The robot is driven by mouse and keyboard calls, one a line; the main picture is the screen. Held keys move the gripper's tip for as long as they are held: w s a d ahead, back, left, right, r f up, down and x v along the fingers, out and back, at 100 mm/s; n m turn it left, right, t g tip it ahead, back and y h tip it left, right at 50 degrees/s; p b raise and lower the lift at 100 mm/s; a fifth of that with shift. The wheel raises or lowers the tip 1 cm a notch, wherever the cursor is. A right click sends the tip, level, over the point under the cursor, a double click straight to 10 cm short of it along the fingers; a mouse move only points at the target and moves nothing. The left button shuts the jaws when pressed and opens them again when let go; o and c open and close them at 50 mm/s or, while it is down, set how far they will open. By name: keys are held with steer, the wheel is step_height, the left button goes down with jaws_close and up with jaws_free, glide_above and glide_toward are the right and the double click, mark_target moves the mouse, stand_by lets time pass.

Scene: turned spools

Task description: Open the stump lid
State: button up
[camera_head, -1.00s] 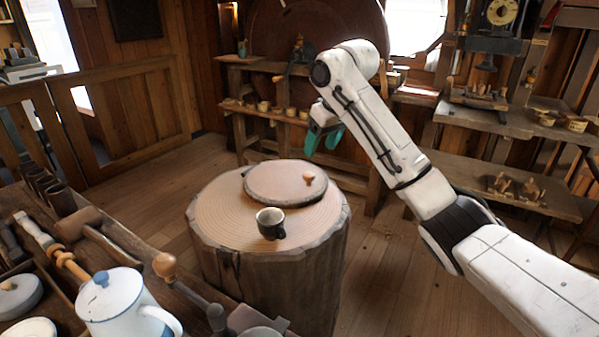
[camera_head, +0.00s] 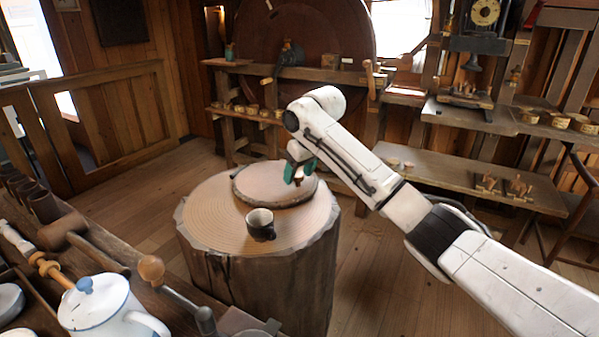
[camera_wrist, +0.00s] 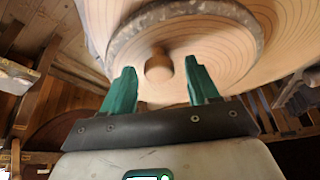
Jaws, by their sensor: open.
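The stump (camera_head: 255,275) stands on the floor in the middle of the head view. Its round, bark-edged lid (camera_head: 262,180) lies flat on the top, toward the back; the lid also shows in the wrist view (camera_wrist: 215,40). The lid's small wooden knob (camera_wrist: 158,66) is between my two green fingertips in the wrist view, with a gap on each side. My gripper (camera_head: 300,172) is open at the knob, which it mostly hides in the head view. I cannot tell whether any finger touches the lid.
A dark mug (camera_head: 261,226) stands on the stump in front of the lid. A workbench with a white enamel pot (camera_head: 103,305), a mallet and other tools is at the lower left. Shelves with small wooden pots (camera_head: 250,109) line the back. Floor is clear right of the stump.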

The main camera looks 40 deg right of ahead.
jaws_close()
stand_by(0.5)
